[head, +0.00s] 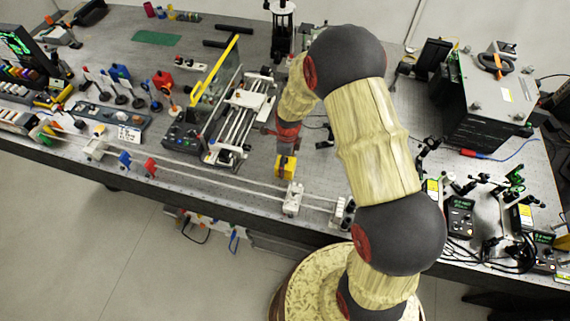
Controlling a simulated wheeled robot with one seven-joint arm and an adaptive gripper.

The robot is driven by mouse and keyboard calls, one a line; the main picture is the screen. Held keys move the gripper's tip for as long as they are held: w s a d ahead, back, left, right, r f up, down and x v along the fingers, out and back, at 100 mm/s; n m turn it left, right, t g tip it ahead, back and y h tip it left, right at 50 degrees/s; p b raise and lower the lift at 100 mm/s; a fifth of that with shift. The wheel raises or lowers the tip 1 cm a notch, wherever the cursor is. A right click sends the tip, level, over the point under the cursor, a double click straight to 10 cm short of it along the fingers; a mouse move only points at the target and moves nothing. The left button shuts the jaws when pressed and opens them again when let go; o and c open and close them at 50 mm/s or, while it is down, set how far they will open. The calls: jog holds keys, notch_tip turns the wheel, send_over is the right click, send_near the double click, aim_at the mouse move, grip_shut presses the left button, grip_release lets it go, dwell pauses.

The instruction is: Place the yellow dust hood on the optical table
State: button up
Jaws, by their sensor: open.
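A small yellow block, which looks like the dust hood (286,168), is at the front middle of the grey optical table (262,187). My gripper (287,151) is directly above it, pointing down, with its fingers at the block's dark top. The fingers are small here and partly hidden, so contact with the block cannot be made out. My gripper is open. Whether the block rests on the table surface or sits slightly above it is unclear from this view.
A long white rail pair with a white carriage (292,199) runs along the front edge. Left of my gripper stands a railed instrument (240,110) with a yellow-edged clear panel (215,75). A large grey box (487,95) and small optics mounts stand right.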

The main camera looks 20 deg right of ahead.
aim_at(288, 166)
jog(key=r, duration=1.1)
jog(key=shift+s+d, duration=0.15)
jog(key=shift+d, duration=0.1)
jog(key=s+r+n+t, duration=0.1)
jog(key=s+r+n, duration=0.4)
jog(key=r, duration=0.5)
jog(key=s+r+n+t, duration=0.2)
jog(key=s+r+n, duration=0.2)
jog(key=r+n, duration=0.45)
jog(key=s+r+n+t, duration=0.2)
jog(key=s+r+n, duration=0.7)
jog(key=s, duration=0.5)
jog(key=shift+s+r+n+h, duration=0.3)
jog(key=shift+s+r+n, duration=0.1)
jog(key=shift+n, duration=0.75)
notch_tip(288, 166, down, 15)
jog(key=b, duration=1.5)
